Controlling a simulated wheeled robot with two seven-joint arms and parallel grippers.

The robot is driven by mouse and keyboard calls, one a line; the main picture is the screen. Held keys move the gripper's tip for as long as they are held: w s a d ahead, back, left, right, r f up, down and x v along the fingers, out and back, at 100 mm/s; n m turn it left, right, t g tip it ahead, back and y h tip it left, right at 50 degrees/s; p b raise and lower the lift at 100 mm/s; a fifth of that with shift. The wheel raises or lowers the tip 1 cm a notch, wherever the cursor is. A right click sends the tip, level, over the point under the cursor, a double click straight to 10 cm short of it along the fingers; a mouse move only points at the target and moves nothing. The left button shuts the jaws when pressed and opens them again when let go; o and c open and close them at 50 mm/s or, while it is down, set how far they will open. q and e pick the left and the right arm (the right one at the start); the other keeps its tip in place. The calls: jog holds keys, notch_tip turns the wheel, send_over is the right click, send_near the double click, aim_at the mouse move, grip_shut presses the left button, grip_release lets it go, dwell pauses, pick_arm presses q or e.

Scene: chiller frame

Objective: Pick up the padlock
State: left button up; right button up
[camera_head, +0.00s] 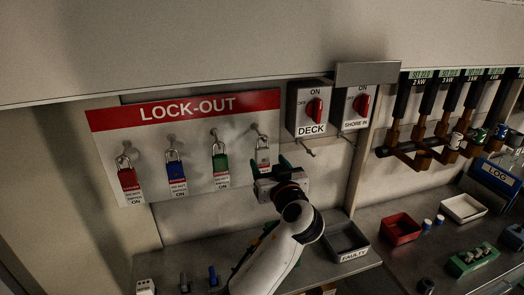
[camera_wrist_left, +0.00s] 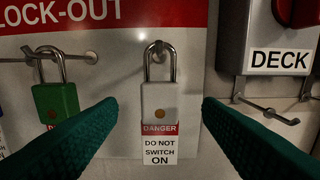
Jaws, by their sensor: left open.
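A row of padlocks hangs on hooks of the lock-out board (camera_head: 215,104): red (camera_head: 128,178), blue (camera_head: 176,170), green (camera_head: 220,162) and, at the right end, a pale grey one (camera_head: 263,155). In the left wrist view the grey padlock (camera_wrist_left: 160,100) hangs upright by its shackle, with a danger tag below it. My left gripper (camera_head: 269,168) is open in front of the grey padlock, its green fingers to either side and apart from it. The green padlock (camera_wrist_left: 56,102) hangs left of the left finger. The lower grey padlock is partly hidden in the head view. My right gripper is not in view.
The DECK switch box (camera_head: 309,110) and SHORE IN box (camera_head: 355,107) sit right of the board, with a bare hook (camera_wrist_left: 265,108) under DECK. Below, the bench holds a grey FAULTY tray (camera_head: 345,238) and a red tray (camera_head: 401,229).

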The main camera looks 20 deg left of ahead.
aim_at(264, 155)
pick_arm(q)
jog(key=shift+w+a, duration=0.2)
jog(key=shift+w, duration=0.1)
jog(key=p+x, duration=0.3)
jog(key=x, duration=0.1)
jog(key=shift+w+a+r, duration=0.2)
jog(key=shift+w, duration=0.1)
jog(key=shift+w+a+f+p, duration=0.2)
jog(key=shift+w+p, duration=0.05)
jog(key=shift+p, duration=0.05)
jog(key=shift+d, duration=0.1)
jog(key=shift+c, duration=0.3)
jog(key=c, duration=1.1)
